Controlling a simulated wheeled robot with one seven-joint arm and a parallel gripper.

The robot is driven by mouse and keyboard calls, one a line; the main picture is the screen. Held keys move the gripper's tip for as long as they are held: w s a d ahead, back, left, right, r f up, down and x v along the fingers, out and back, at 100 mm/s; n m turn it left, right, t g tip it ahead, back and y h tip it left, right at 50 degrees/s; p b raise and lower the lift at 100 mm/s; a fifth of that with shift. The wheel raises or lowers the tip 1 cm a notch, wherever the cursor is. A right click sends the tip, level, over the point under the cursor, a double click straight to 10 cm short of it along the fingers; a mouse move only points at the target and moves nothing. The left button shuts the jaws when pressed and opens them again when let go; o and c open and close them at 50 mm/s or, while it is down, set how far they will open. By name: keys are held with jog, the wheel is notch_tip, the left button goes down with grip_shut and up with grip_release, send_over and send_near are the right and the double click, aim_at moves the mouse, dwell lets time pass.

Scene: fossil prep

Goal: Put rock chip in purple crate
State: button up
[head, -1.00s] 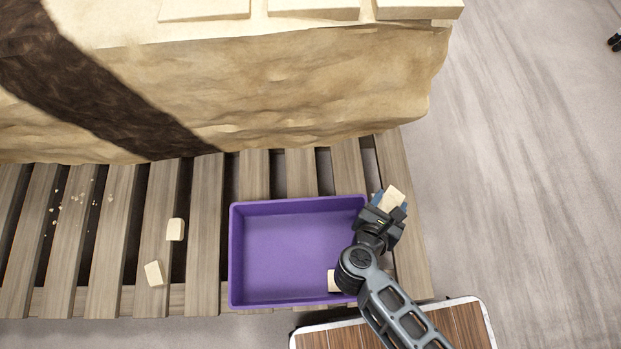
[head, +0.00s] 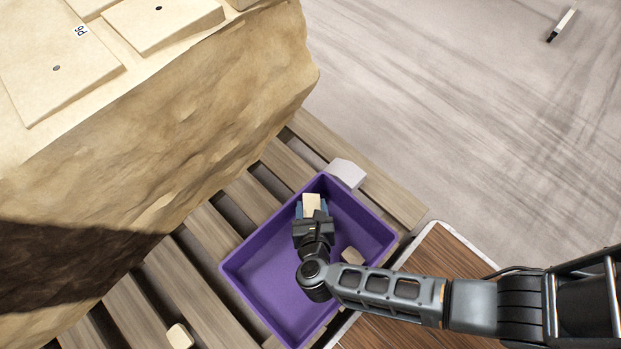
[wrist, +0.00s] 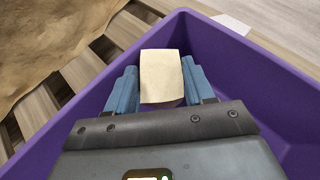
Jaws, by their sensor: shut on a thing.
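My gripper (head: 312,208) is shut on a pale cream rock chip (head: 311,203), which sits between its blue fingers. The held rock chip also shows in the wrist view (wrist: 161,75). In the head view the gripper is over the purple crate (head: 252,262), near its far end. The crate's walls surround the gripper in the wrist view (wrist: 65,135). Another rock chip (head: 352,257) lies inside the crate at its right side. I cannot tell how high the held chip is above the crate floor.
The crate stands on a slatted wooden pallet (head: 225,232) beside a large rock block (head: 180,120). A pale block (head: 346,173) lies just outside the crate's far corner. One more chip (head: 180,336) lies on the slats at lower left. A brown wood-topped surface (head: 430,275) is at the right.

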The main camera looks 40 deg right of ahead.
notch_tip(320, 180, down, 9)
jog(key=b, duration=0.3)
jog(key=shift+r+b, duration=0.2)
jog(key=shift+b, duration=0.1)
jog(key=shift+f, duration=0.1)
jog(key=shift+f, duration=0.15)
jog(key=o, duration=0.9)
jog(key=shift+c, duration=0.2)
jog(key=shift+r, duration=0.2)
jog(key=shift+s+r, duration=0.1)
jog(key=shift+r, duration=0.15)
jog(key=p+v, duration=0.3)
jog(key=v, duration=0.8)
jog(key=shift+s+a, duration=0.25)
jog(key=shift+s, duration=0.05)
